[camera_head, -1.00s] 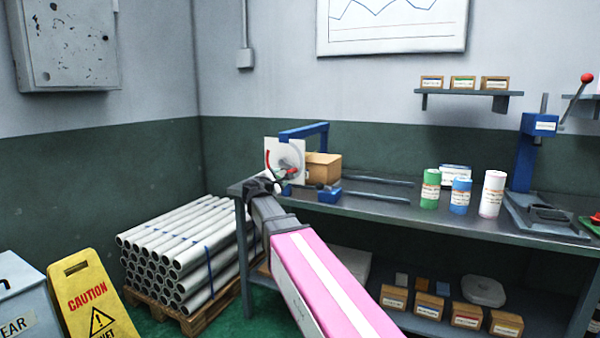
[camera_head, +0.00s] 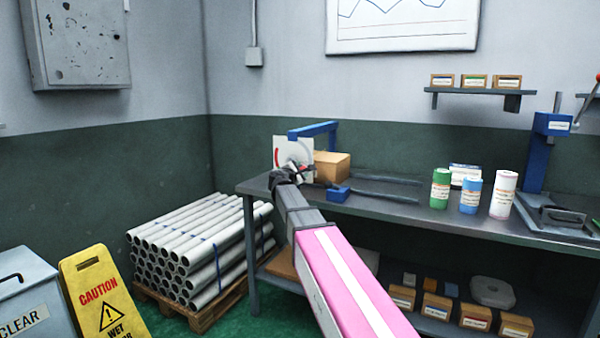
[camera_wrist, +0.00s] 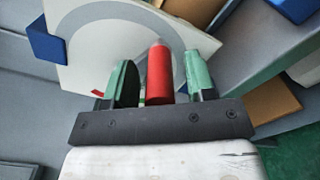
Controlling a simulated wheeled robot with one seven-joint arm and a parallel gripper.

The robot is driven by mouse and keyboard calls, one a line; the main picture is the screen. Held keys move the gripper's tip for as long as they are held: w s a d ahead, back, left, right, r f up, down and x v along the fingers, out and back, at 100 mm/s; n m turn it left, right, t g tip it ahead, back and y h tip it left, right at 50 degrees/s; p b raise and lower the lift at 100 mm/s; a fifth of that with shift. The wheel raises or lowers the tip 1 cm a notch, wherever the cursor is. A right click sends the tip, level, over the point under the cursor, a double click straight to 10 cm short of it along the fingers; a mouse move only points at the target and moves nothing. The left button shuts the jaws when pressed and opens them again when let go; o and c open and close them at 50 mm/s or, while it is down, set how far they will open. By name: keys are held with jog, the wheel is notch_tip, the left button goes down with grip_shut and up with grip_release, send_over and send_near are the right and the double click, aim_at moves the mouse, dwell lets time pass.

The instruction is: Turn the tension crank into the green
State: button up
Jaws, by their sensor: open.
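The crank's dial plate (camera_head: 307,148) is a pale upright panel at the left end of the bench, with a red arc on its left side. In the wrist view the plate (camera_wrist: 85,50) shows a grey ring and a bit of red at its lower edge. The red crank handle (camera_wrist: 158,78) stands between the two green fingers of my gripper (camera_wrist: 160,58), with a visible gap on each side. My gripper (camera_head: 284,177) is open around the handle. In the head view it covers the plate's lower part. No green zone is visible on the dial.
A blue frame (camera_head: 315,130) and a cardboard box (camera_head: 332,165) are close behind and right of the plate. Cans and a press stand farther right on the bench (camera_head: 400,212). Stacked pipes (camera_head: 200,240) and a yellow caution sign (camera_head: 100,300) are at lower left.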

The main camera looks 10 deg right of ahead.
grip_shut()
jog(key=shift+f, duration=0.1)
